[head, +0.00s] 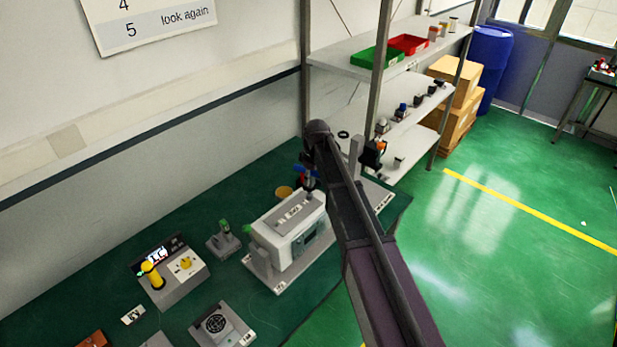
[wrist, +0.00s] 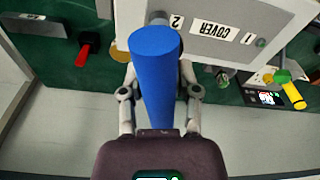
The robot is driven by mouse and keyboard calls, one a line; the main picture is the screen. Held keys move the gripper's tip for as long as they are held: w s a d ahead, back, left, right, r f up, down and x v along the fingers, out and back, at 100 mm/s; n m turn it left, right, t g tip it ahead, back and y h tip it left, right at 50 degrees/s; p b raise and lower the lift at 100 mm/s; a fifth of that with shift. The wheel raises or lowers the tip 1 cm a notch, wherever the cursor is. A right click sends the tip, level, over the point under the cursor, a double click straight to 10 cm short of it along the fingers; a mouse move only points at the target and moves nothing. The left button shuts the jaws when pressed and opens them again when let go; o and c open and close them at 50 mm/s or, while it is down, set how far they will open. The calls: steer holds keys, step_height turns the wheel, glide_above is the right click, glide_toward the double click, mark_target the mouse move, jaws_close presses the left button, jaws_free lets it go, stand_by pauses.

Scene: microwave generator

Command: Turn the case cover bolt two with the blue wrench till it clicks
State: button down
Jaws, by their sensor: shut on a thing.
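The blue wrench (wrist: 156,60) fills the middle of the wrist view, and my gripper (wrist: 157,76) is shut on it. A grey tip shows past its far end, beside the printed "2" on the white case cover (wrist: 215,52). Bolt two is hidden by the wrench, so I cannot tell whether the wrench is seated on it. A small round bolt (wrist: 261,42) shows beside the "1". In the head view the white case (head: 290,228) stands on the green bench, with my gripper (head: 308,185) above its back edge. A little blue shows there.
Left of the case in the head view are a green-handled device (head: 223,238), a grey box with a yellow lever (head: 152,274) and a fan unit (head: 220,326). A shelf post (head: 382,70) rises behind my arm. Green floor is clear at the right.

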stand_by(0.3)
steer(key=shift+m, duration=2.5)
steer(key=shift+m+t, duration=0.3)
steer(key=shift+m, duration=0.6)
steer(key=shift+m+h, duration=0.4)
steer(key=shift+m, duration=0.7)
steer(key=shift+m, duration=0.3)
steer(key=shift+m, duration=2)
